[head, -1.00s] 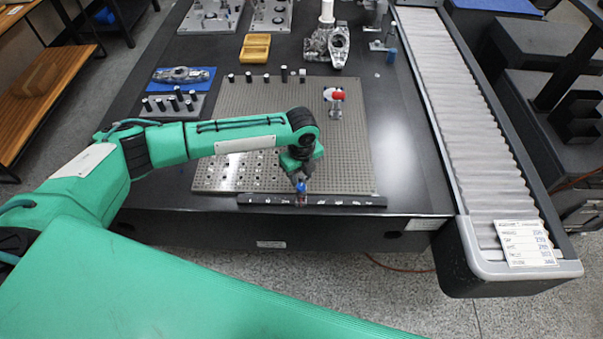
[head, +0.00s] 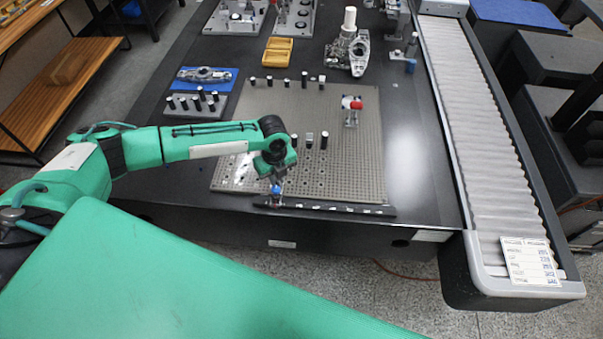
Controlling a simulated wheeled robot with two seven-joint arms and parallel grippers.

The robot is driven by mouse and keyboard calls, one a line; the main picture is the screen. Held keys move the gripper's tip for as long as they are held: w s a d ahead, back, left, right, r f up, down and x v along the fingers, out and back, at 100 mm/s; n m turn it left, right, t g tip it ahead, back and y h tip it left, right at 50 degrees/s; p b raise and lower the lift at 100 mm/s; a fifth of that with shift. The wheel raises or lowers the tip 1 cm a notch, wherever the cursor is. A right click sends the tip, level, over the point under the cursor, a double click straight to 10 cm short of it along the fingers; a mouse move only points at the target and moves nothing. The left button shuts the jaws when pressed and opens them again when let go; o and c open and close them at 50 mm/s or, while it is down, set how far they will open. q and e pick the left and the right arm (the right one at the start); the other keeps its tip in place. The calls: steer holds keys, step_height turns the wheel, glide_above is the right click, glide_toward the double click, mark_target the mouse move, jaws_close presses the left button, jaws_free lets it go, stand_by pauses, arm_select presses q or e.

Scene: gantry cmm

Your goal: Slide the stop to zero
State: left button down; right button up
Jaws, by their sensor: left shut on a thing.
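A dark scale rail (head: 340,209) with small white marks runs along the front edge of the perforated plate. The stop (head: 276,199), small with a blue top, sits on the rail near its left end. My left gripper (head: 275,187) reaches down from above and is shut on the stop. The gripper and stop hide the marks at that end, so the exact reading cannot be told. My right gripper is out of view.
The perforated grey plate (head: 350,160) carries several dark pins and a red-topped clamp (head: 352,106). A yellow tray (head: 277,51) and a blue mat (head: 203,80) lie behind it. A covered gantry rail (head: 480,130) runs along the right side.

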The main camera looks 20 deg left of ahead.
arm_select(q)
steer(key=a, duration=0.3)
steer(key=shift+s+r, duration=0.1)
steer(key=shift+s, duration=0.3)
steer(key=shift+a, duration=0.15)
steer(key=c, duration=1.4)
jaws_free()
steer(key=shift+s+a, duration=0.1)
steer(key=shift+a, duration=0.05)
steer(key=shift+o, duration=0.2)
steer(key=shift+r, duration=0.45)
step_height(320, 180, up, 13)
steer(key=b, duration=0.1)
steer(key=shift+f, duration=0.1)
